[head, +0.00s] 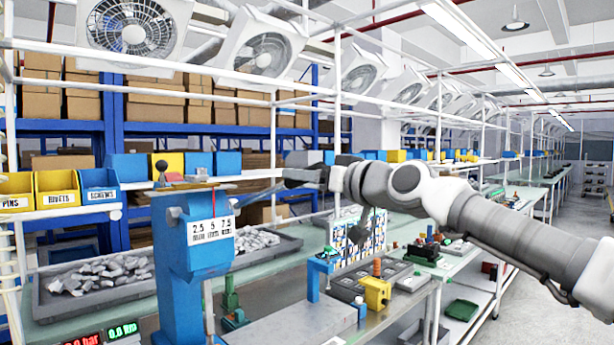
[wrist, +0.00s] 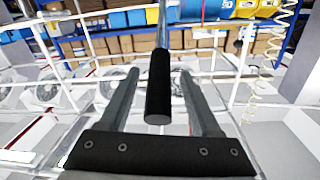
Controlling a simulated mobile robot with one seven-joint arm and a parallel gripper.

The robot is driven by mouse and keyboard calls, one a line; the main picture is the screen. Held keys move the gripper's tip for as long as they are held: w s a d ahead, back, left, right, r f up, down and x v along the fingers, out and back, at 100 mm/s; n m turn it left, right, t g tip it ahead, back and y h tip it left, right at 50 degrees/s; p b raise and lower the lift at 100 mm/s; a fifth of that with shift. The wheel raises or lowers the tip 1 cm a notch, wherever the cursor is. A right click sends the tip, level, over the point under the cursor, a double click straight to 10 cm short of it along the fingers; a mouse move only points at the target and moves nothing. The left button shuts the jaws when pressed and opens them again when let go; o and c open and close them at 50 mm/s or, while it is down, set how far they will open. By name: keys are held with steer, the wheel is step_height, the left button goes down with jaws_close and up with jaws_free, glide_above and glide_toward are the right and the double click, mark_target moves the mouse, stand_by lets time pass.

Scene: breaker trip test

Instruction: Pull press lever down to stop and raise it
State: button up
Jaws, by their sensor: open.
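The blue press (head: 193,250) stands at the left front of the head view, with a 2.5, 5, 7.5 mm scale on its head. Its lever is a metal rod with a black grip (wrist: 159,85), clear in the wrist view. In the head view a thin rod runs from the press head toward my gripper (head: 295,178), right of the press; the grip there is too small to make out. In the wrist view my gripper (wrist: 157,74) is open, one finger on each side of the black grip. Gaps show on both sides, and contact cannot be told.
A grey tray of metal parts (head: 100,278) lies behind the press. A yellow block fixture (head: 376,293) and a grey plate (head: 300,325) are to its right. Red and green digital displays (head: 100,334) sit at the front left. White frame posts stand behind.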

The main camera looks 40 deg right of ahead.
jaws_close()
stand_by(0.3)
stand_by(1.2)
